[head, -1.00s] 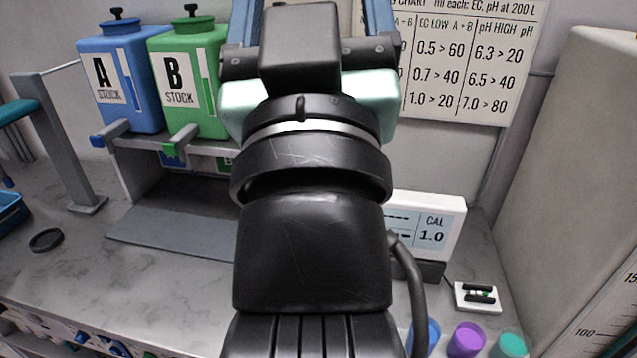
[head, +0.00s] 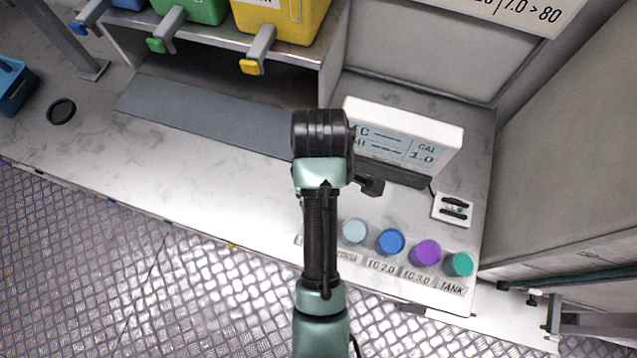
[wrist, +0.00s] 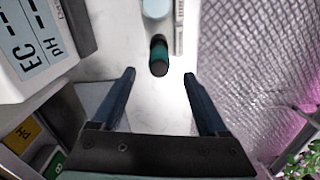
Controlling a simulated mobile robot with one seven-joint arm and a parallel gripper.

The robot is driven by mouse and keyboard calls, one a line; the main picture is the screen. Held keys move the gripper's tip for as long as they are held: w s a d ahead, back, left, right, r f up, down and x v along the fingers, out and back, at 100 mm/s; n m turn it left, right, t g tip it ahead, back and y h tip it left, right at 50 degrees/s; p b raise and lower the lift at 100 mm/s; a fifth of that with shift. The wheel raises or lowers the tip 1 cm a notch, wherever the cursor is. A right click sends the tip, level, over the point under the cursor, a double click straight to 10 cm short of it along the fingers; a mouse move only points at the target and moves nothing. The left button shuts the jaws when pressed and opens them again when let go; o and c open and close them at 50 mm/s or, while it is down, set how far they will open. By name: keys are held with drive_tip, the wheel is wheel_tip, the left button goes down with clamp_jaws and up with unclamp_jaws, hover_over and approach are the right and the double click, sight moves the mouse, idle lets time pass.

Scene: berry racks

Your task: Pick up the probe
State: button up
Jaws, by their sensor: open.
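The probe (wrist: 159,57) appears to be the short dark cylinder with a teal body in the wrist view. It is on the pale bench beside the light blue cup (wrist: 157,8); I cannot tell whether it stands or lies. My gripper (wrist: 160,77) is open, with its two dark blue fingers apart and nothing between them. The probe shows just beyond the fingertips, about midway between them, and is not touched. In the head view my arm hides the probe and the fingers. The light blue cup also shows in the head view (head: 354,231).
The white meter (head: 405,135) stands close behind my arm. Blue (head: 390,241), purple (head: 426,253) and teal (head: 459,264) cups line the front edge. A small white block (head: 453,209) sits at right.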

wheel_tip(320, 180, down, 5)
drive_tip(key=shift+w+f+p, duration=0.1)
drive_tip(key=shift+f+p, duration=0.05)
drive_tip(key=shift+p, duration=0.25)
drive_tip(key=shift+d+f+p, duration=0.1)
drive_tip(key=shift+f+p, duration=0.7)
drive_tip(key=shift+f, duration=2)
clamp_jaws()
